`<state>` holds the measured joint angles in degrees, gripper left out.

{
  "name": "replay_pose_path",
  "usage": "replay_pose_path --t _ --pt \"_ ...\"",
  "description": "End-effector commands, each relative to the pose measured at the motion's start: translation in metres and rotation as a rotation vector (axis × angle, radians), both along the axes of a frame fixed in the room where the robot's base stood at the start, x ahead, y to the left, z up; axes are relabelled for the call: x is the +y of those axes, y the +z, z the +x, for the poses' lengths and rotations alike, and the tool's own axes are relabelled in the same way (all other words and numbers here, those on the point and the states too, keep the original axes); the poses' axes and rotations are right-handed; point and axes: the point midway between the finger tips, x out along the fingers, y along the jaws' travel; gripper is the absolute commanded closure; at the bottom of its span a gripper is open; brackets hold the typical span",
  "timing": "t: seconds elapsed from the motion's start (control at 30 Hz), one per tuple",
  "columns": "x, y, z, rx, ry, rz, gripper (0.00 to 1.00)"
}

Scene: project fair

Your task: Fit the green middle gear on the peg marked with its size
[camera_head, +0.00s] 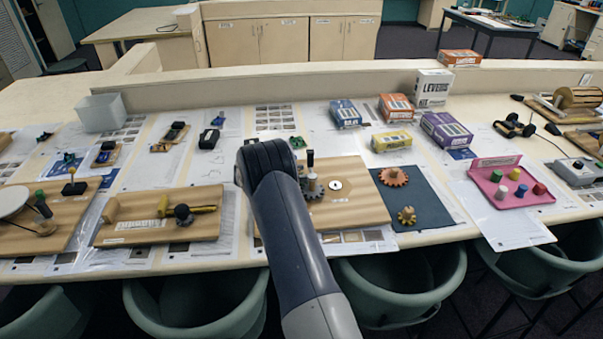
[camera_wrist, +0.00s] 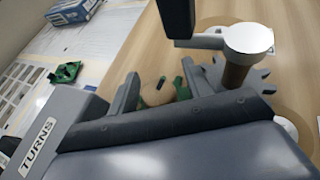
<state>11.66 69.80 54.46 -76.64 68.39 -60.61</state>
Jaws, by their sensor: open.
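In the wrist view, green parts (camera_wrist: 181,88) that look like the green gear show between my gripper's fingers, beside a tan rounded piece with a dark slot. My gripper (camera_wrist: 160,88) is open around them. Most of the gear is hidden by the gripper, and I cannot tell whether it sits fully on a peg. The wooden board (camera_head: 358,207) carries a grey gear (camera_head: 312,188) with a crank, which stands close to the right finger in the wrist view. A pale peg (camera_head: 336,185) stands bare on the board. My arm hides the board's left part in the head view.
A grey block labelled TURNS (camera_wrist: 40,142) is close to my gripper. A small green piece (camera_wrist: 66,72) lies on paper beyond the board. Several boxes stand behind.

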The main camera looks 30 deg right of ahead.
Motion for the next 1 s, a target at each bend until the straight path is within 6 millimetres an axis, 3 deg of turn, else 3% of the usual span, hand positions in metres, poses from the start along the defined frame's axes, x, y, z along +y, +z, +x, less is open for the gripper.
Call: replay_pose_path --t 0.27,0.7,1.0 --pt "0.014 0.005 0.001 -0.001 0.002 -0.001 0.52" --pt "0.094 0.038 0.001 -0.001 0.003 0.0 0.52" --pt "0.111 0.047 0.0 0.0 0.0 0.0 0.52"
